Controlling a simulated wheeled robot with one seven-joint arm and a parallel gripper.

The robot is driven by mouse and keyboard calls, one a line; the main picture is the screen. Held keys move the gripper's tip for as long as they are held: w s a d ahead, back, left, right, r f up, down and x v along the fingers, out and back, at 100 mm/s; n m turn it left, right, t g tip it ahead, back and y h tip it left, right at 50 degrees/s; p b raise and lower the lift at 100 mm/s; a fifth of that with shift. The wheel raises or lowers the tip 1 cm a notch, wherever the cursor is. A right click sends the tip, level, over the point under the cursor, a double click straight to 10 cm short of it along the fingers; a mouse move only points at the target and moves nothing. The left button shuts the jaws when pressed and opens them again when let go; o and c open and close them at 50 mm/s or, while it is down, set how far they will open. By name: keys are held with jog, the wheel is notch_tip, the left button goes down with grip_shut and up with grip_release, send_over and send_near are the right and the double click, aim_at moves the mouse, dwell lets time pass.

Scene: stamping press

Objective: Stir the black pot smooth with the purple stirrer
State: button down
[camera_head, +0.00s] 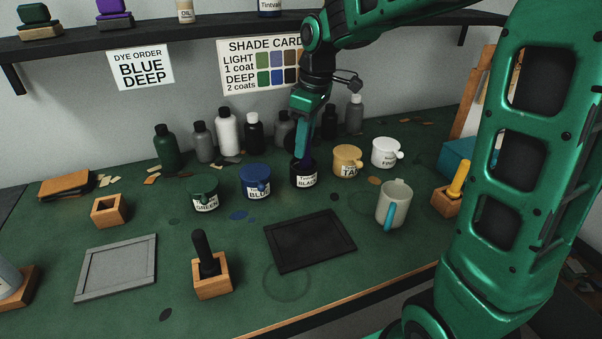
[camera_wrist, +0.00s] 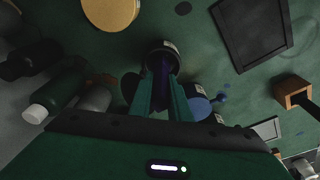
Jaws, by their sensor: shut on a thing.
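The black pot (camera_head: 303,176) stands at the back middle of the green table, between the blue pot and the tan pot. Its label reads BLACK, and it also shows in the wrist view (camera_wrist: 164,50). My gripper (camera_head: 304,150) points down right above the pot. It is shut on the purple stirrer (camera_head: 310,154), which is upright or nearly so. In the wrist view the dark purple stirrer (camera_wrist: 161,74) runs between the two green fingers into the pot mouth. Its lower end and the pot's contents are hidden.
The blue pot (camera_head: 256,181), green pot (camera_head: 205,194), tan pot (camera_head: 347,161) and white pot (camera_head: 385,152) are close by. Several bottles (camera_head: 228,132) stand behind. A mug (camera_head: 394,204), a dark tray (camera_head: 311,241) and a wooden holder with a black-handled tool (camera_head: 211,274) are in front.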

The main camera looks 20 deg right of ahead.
jog(key=shift+w, duration=0.35)
jog(key=shift+r, duration=0.15)
notch_tip(320, 180, up, 7)
jog(key=shift+r, duration=0.15)
dwell(0.4)
